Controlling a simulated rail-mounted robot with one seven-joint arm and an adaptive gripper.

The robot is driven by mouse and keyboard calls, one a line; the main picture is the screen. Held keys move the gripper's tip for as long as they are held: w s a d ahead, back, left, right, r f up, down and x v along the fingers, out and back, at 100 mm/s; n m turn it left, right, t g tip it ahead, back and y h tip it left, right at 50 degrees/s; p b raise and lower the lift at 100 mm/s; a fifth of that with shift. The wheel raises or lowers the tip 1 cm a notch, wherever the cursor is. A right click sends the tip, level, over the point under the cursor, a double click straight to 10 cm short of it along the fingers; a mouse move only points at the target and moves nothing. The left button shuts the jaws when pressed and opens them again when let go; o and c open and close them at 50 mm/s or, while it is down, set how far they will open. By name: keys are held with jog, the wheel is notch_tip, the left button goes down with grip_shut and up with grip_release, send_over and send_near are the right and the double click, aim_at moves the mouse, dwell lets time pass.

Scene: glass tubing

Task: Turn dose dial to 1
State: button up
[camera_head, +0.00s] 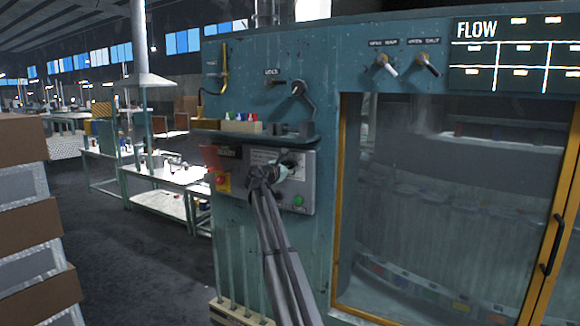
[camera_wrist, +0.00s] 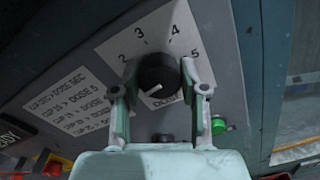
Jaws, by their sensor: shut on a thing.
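The dose dial (camera_wrist: 158,74) is a round black knob on a pale label plate, in the middle of the wrist view. The numerals 2, 3, 4 and 5 show around it from left to top right; no 1 is visible. The dial's white pointer line points to the lower left, below the 2. My gripper (camera_wrist: 158,82) is shut on the dial, one pale green finger on each side. In the head view my gripper (camera_head: 266,175) is at the grey control panel (camera_head: 238,185) and hides most of the dial.
A red emergency button (camera_head: 222,181) is left of my gripper and a green button (camera_head: 298,201) is below right. A shelf (camera_head: 225,137) with small coloured items juts out above the panel. A lever (camera_head: 300,92) is higher up. A glass door with a yellow frame (camera_head: 337,190) stands to the right.

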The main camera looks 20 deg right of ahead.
jog(key=shift+r, duration=0.15)
jog(key=o, duration=1.1)
jog(key=shift+d, duration=0.1)
jog(key=shift+o, duration=0.2)
jog(key=v, duration=1.2)
